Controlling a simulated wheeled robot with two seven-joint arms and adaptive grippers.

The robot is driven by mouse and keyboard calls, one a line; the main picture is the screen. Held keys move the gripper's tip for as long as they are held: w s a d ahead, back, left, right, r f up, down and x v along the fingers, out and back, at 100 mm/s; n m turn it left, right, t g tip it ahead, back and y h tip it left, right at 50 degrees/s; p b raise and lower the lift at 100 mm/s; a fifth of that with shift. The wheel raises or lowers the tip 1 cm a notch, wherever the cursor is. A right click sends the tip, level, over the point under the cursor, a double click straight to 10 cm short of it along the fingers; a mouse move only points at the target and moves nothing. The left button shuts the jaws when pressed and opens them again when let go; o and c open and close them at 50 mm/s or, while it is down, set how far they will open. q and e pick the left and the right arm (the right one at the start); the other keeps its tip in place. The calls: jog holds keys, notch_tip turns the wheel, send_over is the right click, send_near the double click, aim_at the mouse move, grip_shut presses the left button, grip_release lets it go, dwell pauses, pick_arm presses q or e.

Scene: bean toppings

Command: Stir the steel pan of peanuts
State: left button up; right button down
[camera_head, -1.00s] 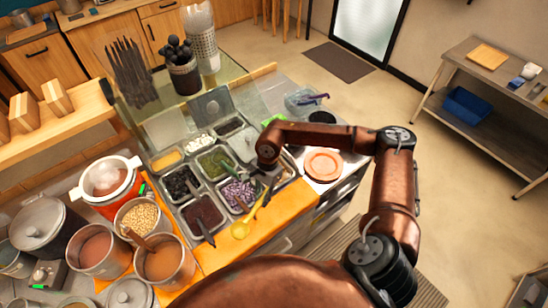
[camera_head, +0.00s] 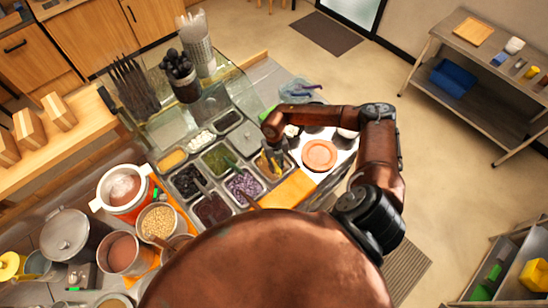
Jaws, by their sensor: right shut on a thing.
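My right gripper (camera_head: 272,148) is over the right end of the rows of steel pans, shut on what looks like the yellow spoon (camera_head: 271,163). The spoon points down at a steel pan (camera_head: 285,178) with brownish content. Arm and spoon partly cover it, so I cannot tell whether it holds peanuts. A separate round steel pot (camera_head: 142,228) at the lower left holds pale, peanut-like grains (camera_head: 158,219) and a brown handle. My left gripper is not in view.
Neighbouring pans hold purple bits (camera_head: 243,187), green topping (camera_head: 216,160) and dark pieces (camera_head: 187,181). An orange board (camera_head: 290,190) lies in front. An orange-brown disc (camera_head: 319,155) sits to the right. My copper body hides the lower middle.

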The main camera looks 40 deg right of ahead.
jog(key=shift+d+m, duration=0.15)
jog(key=shift+m, duration=0.15)
jog(key=shift+s+f, duration=0.15)
jog(key=shift+f, duration=0.5)
jog(key=shift+g, duration=0.4)
jog(key=f+b, duration=0.1)
jog(key=f, duration=0.1)
jog(key=f+b, duration=0.4)
jog(key=shift+w+d+f, duration=0.15)
jog(key=shift+w+f, duration=0.15)
jog(key=shift+s+f+t+p, duration=0.1)
jog(key=shift+s+t+p, duration=0.2)
jog(key=shift+p, duration=0.15)
jog(key=shift+s+a+f+t+p, duration=0.2)
jog(key=shift+f+t+p, duration=0.15)
jog(key=shift+f, duration=0.25)
jog(key=shift+s+a+f+t+p, duration=0.1)
jog(key=shift+s+f+t+p, duration=0.1)
jog(key=shift+f+t, duration=0.3)
jog(key=shift+d, duration=0.15)
